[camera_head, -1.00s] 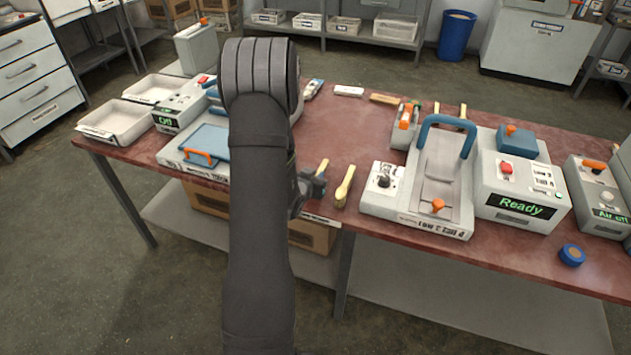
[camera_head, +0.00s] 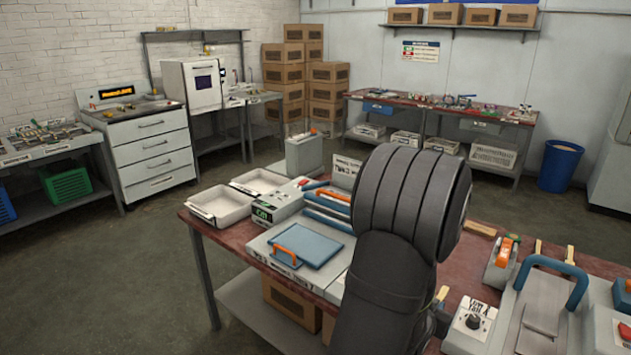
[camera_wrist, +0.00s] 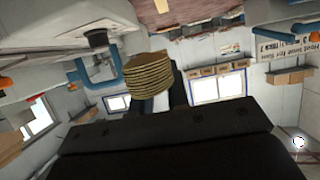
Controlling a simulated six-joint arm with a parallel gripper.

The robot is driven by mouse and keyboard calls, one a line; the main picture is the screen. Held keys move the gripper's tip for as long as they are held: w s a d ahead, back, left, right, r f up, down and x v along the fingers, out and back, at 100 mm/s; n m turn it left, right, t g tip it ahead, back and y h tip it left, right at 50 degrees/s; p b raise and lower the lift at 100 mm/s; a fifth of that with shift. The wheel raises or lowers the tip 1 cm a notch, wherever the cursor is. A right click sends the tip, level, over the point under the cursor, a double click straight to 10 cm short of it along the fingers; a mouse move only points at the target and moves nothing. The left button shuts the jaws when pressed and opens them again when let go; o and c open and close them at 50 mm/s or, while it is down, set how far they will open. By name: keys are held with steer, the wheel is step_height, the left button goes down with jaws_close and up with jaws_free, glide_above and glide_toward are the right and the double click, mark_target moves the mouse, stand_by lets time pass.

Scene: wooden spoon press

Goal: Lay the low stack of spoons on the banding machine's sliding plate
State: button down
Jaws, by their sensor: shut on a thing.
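In the wrist view a neat stack of thin tan wooden pieces (camera_wrist: 150,72), seen end-on, stands at my gripper (camera_wrist: 160,95); this is the low stack of spoons. My gripper is shut on it, though the fingers are mostly hidden. In the head view my arm hides most of the gripper, and only a small yellowish tip (camera_head: 441,294) shows beside it. I cannot tell whether this is the banding machine.
Left on the red-brown table (camera_head: 225,235) are a machine with a blue plate (camera_head: 300,245), white trays (camera_head: 222,203) and a green-display box (camera_head: 277,205). An orange-topped device (camera_head: 501,262) stands right of my arm. A blue bin (camera_head: 560,165) is on the floor.

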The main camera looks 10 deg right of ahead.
steer(key=s+a+f+n+t+y, duration=0.15)
steer(key=a+f+n+y, duration=0.35)
steer(key=a, duration=0.8)
steer(key=s+a+f+n+t+y, duration=0.1)
steer(key=a+f+n+t+y, duration=0.2)
steer(key=a+f, duration=0.65)
steer(key=w+a+r+n+y, duration=0.1)
steer(key=w+a, duration=0.6)
steer(key=w, duration=0.3)
steer(key=shift+w+r+y, duration=0.15)
steer(key=shift+w+y, duration=0.15)
steer(key=shift+g, duration=0.25)
